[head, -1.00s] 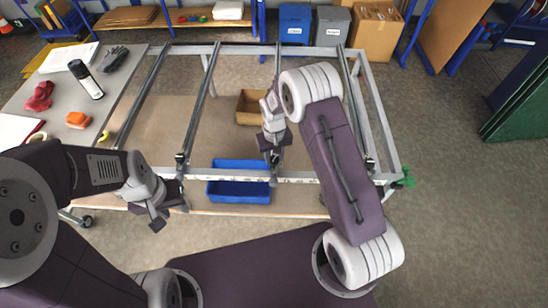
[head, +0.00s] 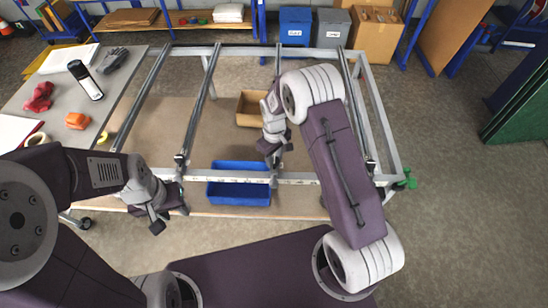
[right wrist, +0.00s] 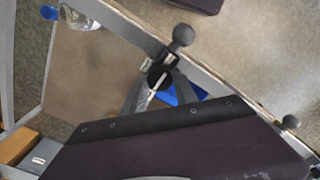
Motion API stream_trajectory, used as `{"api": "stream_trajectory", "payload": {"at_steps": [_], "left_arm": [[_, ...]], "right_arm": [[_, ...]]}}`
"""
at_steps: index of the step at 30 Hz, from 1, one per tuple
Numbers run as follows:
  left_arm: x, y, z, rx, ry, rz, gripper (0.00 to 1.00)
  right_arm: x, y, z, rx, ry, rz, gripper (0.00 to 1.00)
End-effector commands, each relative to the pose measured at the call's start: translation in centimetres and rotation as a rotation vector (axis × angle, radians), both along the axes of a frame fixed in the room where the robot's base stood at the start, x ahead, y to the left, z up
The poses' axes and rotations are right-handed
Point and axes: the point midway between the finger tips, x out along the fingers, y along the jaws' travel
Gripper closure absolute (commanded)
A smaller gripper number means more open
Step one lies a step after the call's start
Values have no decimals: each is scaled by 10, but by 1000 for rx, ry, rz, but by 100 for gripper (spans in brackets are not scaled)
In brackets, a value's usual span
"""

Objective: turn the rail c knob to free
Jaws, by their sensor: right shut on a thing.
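Rail c (head: 277,75) is the third of the metal rails running away from the frame's front bar (head: 310,176). My right gripper (head: 273,158) is at its front end, shut on the rail c knob. In the right wrist view the knob (right wrist: 160,78) is a dark round piece with a pale line, and a grey ball (right wrist: 183,35) stands beside it, past the bar. My gripper's dark body covers the lower part of that view. My left gripper (head: 170,212) hangs in front of the frame at the left, open and empty. The labels are too small to read.
A blue bin (head: 218,195) lies below the front bar, left of the right gripper. A cardboard box (head: 242,119) sits inside the frame. A grey table (head: 55,110) at the left holds a bottle and small items. The floor at the right is clear.

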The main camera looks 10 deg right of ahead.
Motion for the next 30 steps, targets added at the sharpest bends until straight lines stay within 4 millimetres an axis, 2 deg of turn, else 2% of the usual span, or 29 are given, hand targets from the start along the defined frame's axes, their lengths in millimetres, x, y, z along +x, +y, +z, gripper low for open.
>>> {"api": "stream_trajectory", "payload": {"at_steps": [8, 9, 11, 21, 23, 30], "left_arm": [[0, 0, 1, 0, 0, 0, 64], [0, 0, 1, 0, 0, 0, 64], [0, 0, 1, 0, 0, 0, 64], [0, 0, -2, 0, 0, 0, 64], [0, 0, -5, 0, 0, 0, 64], [0, 0, -19, 0, 0, 0, 64]], "right_arm": [[3, 0, 3, 0, -8, 1, 100], [3, 0, 3, 0, -8, 1, 58], [2, 0, 2, 0, -7, 1, 44], [1, 0, 4, 0, -4, 0, 44], [2, 0, 12, 1, -8, 0, 44], [2, 0, 64, 1, -10, 0, 44]]}}
